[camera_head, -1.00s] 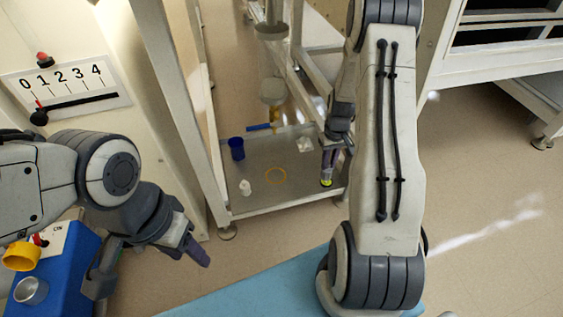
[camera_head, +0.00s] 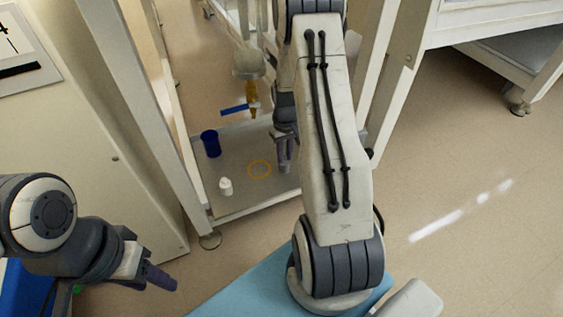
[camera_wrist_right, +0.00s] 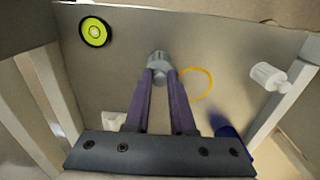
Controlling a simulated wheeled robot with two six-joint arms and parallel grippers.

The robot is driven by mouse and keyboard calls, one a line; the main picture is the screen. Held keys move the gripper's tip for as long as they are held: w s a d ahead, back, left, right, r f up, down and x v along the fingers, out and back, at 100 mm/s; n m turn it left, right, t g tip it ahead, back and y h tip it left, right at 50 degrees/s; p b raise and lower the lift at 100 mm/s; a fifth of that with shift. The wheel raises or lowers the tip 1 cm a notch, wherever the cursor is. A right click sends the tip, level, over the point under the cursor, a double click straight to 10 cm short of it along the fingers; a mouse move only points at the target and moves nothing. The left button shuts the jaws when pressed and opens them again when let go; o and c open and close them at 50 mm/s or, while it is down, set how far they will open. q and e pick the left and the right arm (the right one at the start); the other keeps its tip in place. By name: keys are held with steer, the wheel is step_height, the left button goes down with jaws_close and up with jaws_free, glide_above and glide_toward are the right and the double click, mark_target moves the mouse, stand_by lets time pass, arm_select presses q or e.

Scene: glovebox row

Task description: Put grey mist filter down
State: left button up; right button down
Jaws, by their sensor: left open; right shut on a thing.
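My right gripper (camera_wrist_right: 160,80) is shut on the grey mist filter (camera_wrist_right: 158,63), a small grey piece between the fingertips in the right wrist view. In the head view this gripper (camera_head: 284,158) is over the shelf, just right of a yellow ring (camera_head: 259,169); the filter cannot be made out there. The ring also shows in the right wrist view (camera_wrist_right: 197,85), right of the filter. I cannot tell whether the filter touches the shelf. My left gripper (camera_head: 148,273) is open and empty at the lower left, away from the shelf.
The grey shelf (camera_head: 235,195) has frame posts around it. On it are a blue cup (camera_head: 211,144), a small white bottle (camera_head: 226,186) and a black-rimmed yellow-green disc (camera_wrist_right: 94,32). A brownish hanging part (camera_head: 252,98) with a blue handle (camera_head: 234,109) is above the back.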

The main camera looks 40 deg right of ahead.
steer(key=shift+f, duration=0.7)
arm_select(q)
steer(key=shift+f, duration=0.65)
arm_select(e)
steer(key=shift+r, duration=0.15)
steer(key=c, duration=1.2)
jaws_free()
steer(key=shift+f, duration=0.2)
steer(key=o, duration=0.4)
steer(key=shift+o, duration=0.2)
steer(key=shift+r, duration=0.1)
